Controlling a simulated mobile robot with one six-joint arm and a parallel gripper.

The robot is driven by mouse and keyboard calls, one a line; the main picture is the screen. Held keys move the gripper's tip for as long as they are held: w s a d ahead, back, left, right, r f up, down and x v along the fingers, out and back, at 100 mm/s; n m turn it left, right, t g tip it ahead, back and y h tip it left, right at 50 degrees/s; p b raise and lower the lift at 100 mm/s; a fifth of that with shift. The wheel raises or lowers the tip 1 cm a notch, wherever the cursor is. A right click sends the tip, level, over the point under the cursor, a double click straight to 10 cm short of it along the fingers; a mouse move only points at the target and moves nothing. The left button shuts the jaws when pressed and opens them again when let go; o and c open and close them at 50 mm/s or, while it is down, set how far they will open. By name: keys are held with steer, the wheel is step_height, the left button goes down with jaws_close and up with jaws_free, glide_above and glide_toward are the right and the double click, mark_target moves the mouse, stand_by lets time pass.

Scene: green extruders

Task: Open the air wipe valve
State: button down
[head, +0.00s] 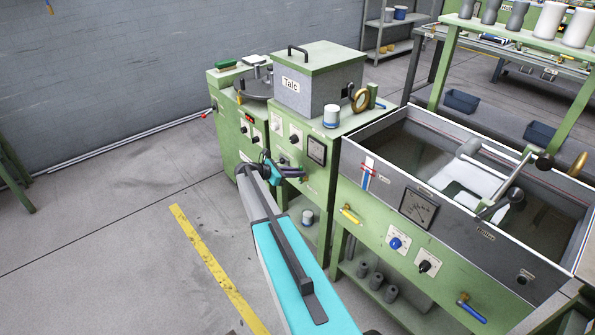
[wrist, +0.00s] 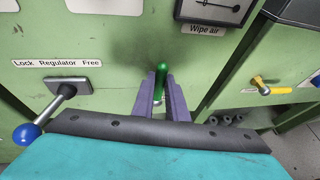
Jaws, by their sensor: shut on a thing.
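In the wrist view, a green valve handle (wrist: 161,72) sticks up between the two purple fingers of my gripper (wrist: 161,88). It sits on the green panel, below and left of a gauge (wrist: 216,10) labelled "Wipe air". My gripper is shut on this handle. The handle's lower end and its pipe are mostly hidden by the fingers and the dark wrist plate. In the head view, my gripper (head: 290,174) is against the front of the green cabinet, below the square gauge (head: 317,149). The handle is too small to make out there.
A lever with a blue knob (wrist: 27,134), labelled "Lock Regulator Free", stands left of my gripper. A yellow-handled valve (wrist: 266,87) is on the right. A water trough (head: 429,166) stands right of the cabinet. The floor on the left is clear, with a yellow stripe (head: 212,262).

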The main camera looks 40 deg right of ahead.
steer(key=shift+d+r, duration=0.1)
steer(key=shift+r, duration=0.05)
steer(key=c, duration=1.7)
jaws_free()
steer(key=shift+c, duration=0.2)
steer(key=shift+w+a, duration=0.1)
steer(key=shift+a, duration=0.1)
steer(key=b+v, duration=0.1)
steer(key=v, duration=1.2)
steer(key=shift+a+b, duration=0.3)
steer(key=shift+b, duration=0.05)
steer(key=shift+w, duration=0.1)
